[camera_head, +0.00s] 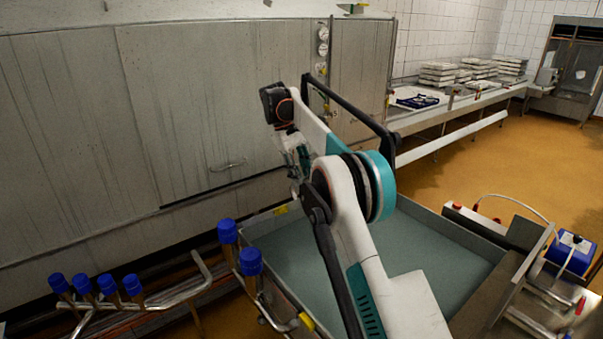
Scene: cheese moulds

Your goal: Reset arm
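My arm rises from the bottom of the head view, bends at the teal joint and reaches up and left. Its far end is above the left side of a grey-green tray or vat (430,243). My gripper (303,160) seems to hang below the dark wrist, small and partly hidden by the arm. I cannot tell whether its fingers are open or shut, and no held object can be made out.
A large steel cabinet (75,130) stands behind the arm. Blue-capped pipes (228,231) stand at the lower left. A steel counter (420,121) at the back right bears stacked white moulds (440,74). A blue box (571,252) sits at the right. Orange floor (480,180) is clear between.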

